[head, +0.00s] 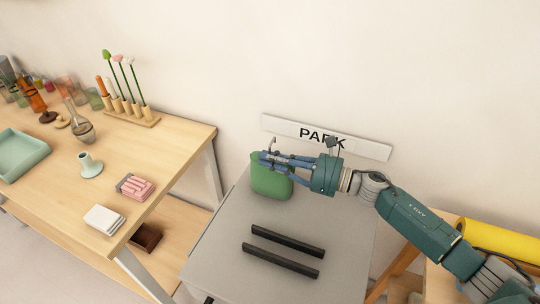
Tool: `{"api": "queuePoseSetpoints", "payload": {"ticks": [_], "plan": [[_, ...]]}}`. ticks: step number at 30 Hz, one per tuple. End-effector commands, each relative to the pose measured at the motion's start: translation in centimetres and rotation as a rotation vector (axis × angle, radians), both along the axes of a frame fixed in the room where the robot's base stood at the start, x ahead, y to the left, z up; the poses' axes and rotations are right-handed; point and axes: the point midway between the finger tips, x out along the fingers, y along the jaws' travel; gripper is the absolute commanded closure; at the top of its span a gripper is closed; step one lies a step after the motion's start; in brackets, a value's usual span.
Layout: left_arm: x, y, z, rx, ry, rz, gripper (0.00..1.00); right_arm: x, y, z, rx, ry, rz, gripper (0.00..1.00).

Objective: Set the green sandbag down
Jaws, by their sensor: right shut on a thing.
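The green sandbag (271,184) is at the back left of a grey table (215,258), below the wall sign. My right gripper (275,158) reaches in from the right and is shut on the upper part of the sandbag. The fingers cover some of its top. I cannot tell for sure whether the sandbag's underside touches the table top. My left gripper is not in the head view.
Two black bars (284,251) lie on the grey table in front of the sandbag. A "PARK" sign (373,150) is on the wall behind. A wooden table (150,150) with props stands left. A yellow roll (500,238) lies at the right.

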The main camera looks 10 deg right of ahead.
Motion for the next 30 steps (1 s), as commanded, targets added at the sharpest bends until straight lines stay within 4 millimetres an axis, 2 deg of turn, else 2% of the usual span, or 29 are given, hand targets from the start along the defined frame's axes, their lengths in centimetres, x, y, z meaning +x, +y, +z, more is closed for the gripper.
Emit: {"api": "queuePoseSetpoints", "payload": {"ticks": [1,3,4,6,7,17,22,30], "plan": [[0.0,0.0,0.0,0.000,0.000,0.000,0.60,0.1,0.0,0.7,0.006,-0.011,0.001,1.00],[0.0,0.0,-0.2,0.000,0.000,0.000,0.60,0.1,0.0,0.5,0.006,-0.011,0.001,1.00],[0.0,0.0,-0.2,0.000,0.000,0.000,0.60,0.0,0.0,-0.1,-0.001,-0.001,0.000,0.85],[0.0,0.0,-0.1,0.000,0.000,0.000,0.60,0.0,0.0,-0.1,-0.001,0.000,0.000,0.71],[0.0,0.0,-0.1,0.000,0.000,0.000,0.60,0.0,0.0,-0.1,-0.001,0.000,0.000,0.69],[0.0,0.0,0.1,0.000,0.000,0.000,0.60,0.0,-0.1,0.1,-0.001,0.001,-0.001,0.69],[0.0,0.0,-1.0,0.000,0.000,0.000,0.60,-1.3,-2.1,-0.5,-0.005,0.002,-0.003,0.69],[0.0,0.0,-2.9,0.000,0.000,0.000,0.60,-4.5,-6.9,-0.5,-0.004,0.003,-0.002,0.69]]}}
